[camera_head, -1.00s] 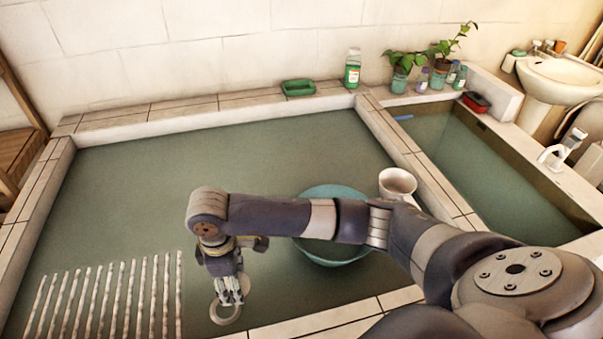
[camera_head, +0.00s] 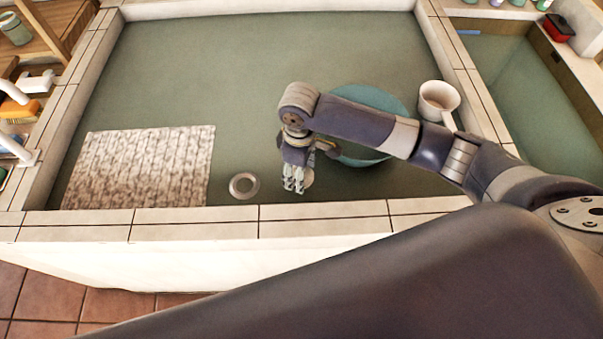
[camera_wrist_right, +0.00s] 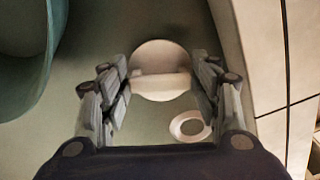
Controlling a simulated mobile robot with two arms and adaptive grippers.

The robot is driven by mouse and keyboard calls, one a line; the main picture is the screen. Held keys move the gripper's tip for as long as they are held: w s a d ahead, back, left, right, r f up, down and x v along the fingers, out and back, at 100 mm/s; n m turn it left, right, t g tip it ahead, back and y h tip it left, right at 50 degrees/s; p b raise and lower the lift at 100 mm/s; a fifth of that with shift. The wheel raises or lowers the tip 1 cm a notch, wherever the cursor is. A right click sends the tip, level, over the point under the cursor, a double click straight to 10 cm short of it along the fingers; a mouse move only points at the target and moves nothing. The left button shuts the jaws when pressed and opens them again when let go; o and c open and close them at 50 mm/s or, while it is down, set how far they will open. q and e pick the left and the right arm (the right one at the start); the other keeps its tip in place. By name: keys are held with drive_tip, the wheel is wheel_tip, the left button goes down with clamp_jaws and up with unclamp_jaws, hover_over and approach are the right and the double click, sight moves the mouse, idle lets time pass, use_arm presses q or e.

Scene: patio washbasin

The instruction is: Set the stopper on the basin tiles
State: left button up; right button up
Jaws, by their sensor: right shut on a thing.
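My right gripper (camera_head: 294,188) is shut on the stopper, a round cream disc (camera_head: 308,179) with a bar across it. In the right wrist view the disc (camera_wrist_right: 160,85) sits between the fingers, its bar between their tips. The pale drain ring (camera_head: 244,186) lies on the green basin floor, left of the gripper and apart from the stopper; it also shows in the right wrist view (camera_wrist_right: 190,127). The light basin tiles (camera_head: 325,211) run along the front rim, just nearer than the gripper. My left gripper is out of view.
A teal bowl (camera_head: 372,98) stands right of the gripper, partly behind my arm. A white mug (camera_head: 437,101) is beside it. A mottled pale slab (camera_head: 142,165) lies at left in the basin. The front rim tiles look clear.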

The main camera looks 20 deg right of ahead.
wheel_tip(320, 180, down, 4)
drive_tip(key=shift+r, duration=0.2)
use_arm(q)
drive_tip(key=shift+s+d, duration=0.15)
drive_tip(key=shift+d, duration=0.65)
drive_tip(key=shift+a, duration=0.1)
use_arm(e)
drive_tip(key=shift+f, duration=0.1)
drive_tip(key=o, duration=1)
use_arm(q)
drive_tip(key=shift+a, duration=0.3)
use_arm(e)
wheel_tip(320, 180, up, 12)
drive_tip(key=shift+r, duration=0.15)
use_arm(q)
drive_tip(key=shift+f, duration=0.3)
